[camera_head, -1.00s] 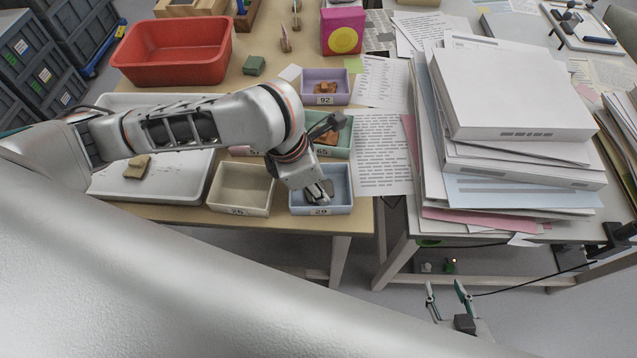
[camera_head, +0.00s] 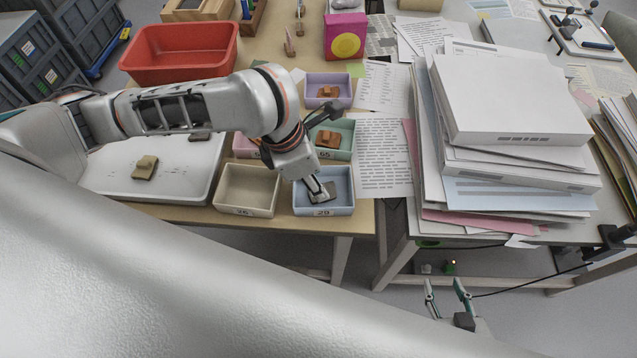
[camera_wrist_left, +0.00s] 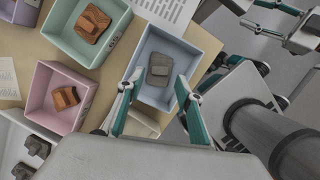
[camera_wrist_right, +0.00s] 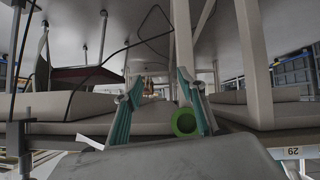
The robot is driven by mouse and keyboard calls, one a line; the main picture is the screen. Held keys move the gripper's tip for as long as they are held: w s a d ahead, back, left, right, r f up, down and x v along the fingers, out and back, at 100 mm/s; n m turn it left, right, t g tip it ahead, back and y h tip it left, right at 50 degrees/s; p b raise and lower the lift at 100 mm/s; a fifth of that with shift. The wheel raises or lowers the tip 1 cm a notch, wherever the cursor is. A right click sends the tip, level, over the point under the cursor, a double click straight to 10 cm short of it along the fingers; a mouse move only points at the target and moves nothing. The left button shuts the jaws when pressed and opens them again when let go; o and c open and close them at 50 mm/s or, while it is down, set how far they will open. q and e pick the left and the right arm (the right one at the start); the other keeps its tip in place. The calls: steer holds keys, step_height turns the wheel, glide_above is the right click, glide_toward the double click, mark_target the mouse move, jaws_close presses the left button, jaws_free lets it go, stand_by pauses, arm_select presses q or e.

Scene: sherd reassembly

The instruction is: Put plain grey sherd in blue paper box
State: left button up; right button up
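The plain grey sherd (camera_head: 325,196) lies on the floor of the blue paper box (camera_head: 341,211), labelled 29. In the left wrist view the sherd (camera_wrist_left: 159,70) lies flat in the blue box (camera_wrist_left: 152,93), beyond my fingertips. My left gripper (camera_head: 316,190) is over the box; its fingers (camera_wrist_left: 158,86) are spread with nothing held between them. My right gripper (camera_head: 447,287) is open and empty, low in front of the tables; its spread fingers also show in the right wrist view (camera_wrist_right: 158,88).
A cream box (camera_head: 232,210) stands left of the blue box; a green box (camera_head: 347,150) with a brown sherd stands behind. A white tray (camera_head: 110,180) holds a tan sherd (camera_head: 145,167) and a grey piece (camera_head: 200,136). Paper stacks (camera_head: 510,100) fill the right table.

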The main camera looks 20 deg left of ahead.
arm_select(q)
steer(key=p+v, duration=0.2)
steer(key=v, duration=0.6)
steer(key=shift+f, duration=0.1)
